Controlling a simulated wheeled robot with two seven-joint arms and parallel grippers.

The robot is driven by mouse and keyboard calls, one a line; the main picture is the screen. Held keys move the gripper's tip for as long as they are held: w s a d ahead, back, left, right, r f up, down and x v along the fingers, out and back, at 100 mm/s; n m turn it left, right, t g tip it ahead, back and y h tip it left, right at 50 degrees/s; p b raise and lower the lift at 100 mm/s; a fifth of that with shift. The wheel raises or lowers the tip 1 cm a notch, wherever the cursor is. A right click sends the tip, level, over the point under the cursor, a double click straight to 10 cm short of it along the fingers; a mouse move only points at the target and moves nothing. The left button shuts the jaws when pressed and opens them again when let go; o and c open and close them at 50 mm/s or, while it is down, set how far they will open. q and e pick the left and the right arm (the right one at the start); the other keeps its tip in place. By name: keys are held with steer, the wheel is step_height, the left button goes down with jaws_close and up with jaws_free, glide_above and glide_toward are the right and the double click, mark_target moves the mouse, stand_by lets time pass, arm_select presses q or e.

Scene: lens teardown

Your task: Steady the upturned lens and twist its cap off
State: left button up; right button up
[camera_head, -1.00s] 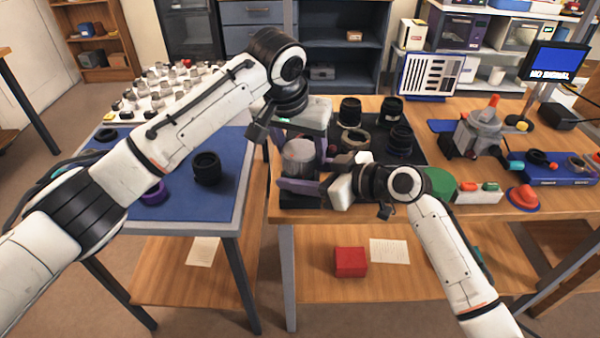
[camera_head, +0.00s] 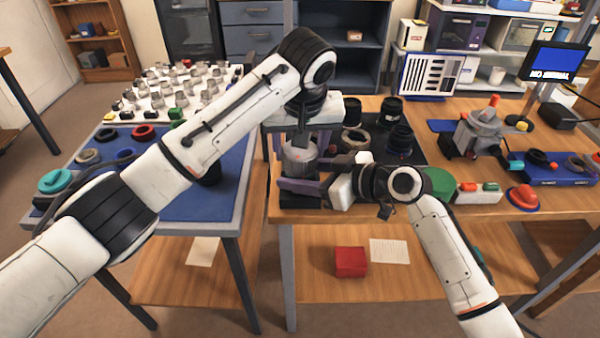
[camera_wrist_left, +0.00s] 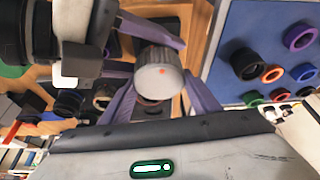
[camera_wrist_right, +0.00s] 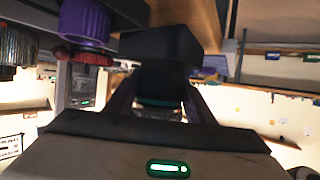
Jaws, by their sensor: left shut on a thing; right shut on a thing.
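The upturned lens stands at the front left corner of the wooden bench, with its grey ribbed cap (camera_head: 299,157) on top. In the left wrist view the cap (camera_wrist_left: 160,82) shows a pale face with a red dot. My left gripper (camera_head: 302,148) comes from above and is shut on the cap, one purple finger on each side. My right gripper (camera_head: 300,182) comes in level from the right, lower down, and is shut on the lens body. The body is mostly hidden by the fingers; the right wrist view shows a dark form (camera_wrist_right: 160,75) between them.
Several dark lenses (camera_head: 391,109) and a ring (camera_head: 356,139) are on the black mat just behind. A blue-topped table (camera_head: 225,205) with rings is at the left, partly behind my left arm.

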arm_select(q)
steer(key=shift+n+y, duration=0.5)
steer(key=shift+n, duration=0.8)
steer(key=shift+n, duration=0.5)
steer(key=shift+r, duration=1.15)
steer(key=shift+r, duration=2.4)
